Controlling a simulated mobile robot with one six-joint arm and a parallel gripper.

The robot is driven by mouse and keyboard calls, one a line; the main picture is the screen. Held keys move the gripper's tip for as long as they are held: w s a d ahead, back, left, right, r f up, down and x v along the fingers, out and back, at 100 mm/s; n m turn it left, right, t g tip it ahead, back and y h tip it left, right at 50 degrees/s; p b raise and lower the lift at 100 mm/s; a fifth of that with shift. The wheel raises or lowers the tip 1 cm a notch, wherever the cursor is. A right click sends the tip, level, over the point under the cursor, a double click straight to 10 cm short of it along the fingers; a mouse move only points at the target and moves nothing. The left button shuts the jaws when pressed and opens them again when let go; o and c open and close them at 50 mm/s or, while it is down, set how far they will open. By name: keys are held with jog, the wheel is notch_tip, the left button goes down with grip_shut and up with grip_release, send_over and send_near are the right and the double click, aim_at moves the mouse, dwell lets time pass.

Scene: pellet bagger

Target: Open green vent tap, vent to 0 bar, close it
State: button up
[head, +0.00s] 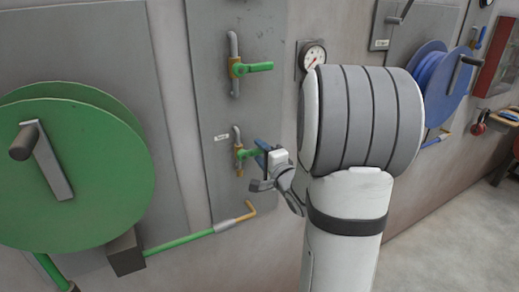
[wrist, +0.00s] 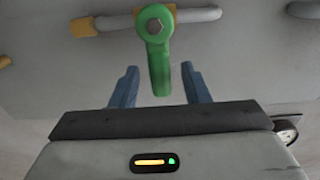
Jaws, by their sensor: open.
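The lower green tap (head: 240,155) sits on a short vertical pipe on the grey wall panel, beside a small white label I cannot read. Its green lever (wrist: 160,65) shows in the wrist view, standing across the yellow-and-grey pipe (wrist: 110,23). My gripper (head: 263,153) is at this tap and hides part of it in the head view. In the wrist view its blue fingers are open, one on each side of the lever, with gaps to both. A round white gauge (head: 314,57) is up and to the right; its reading is too small to tell.
A second green-handled tap (head: 257,67) is higher on the same panel. A large green hose reel (head: 90,180) stands at left, with a green pipe (head: 180,241) below. A blue reel (head: 432,75) is at right. My arm covers the wall between.

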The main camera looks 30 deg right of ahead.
jog(key=shift+w, duration=0.8)
jog(key=shift+c, duration=0.5)
grip_shut()
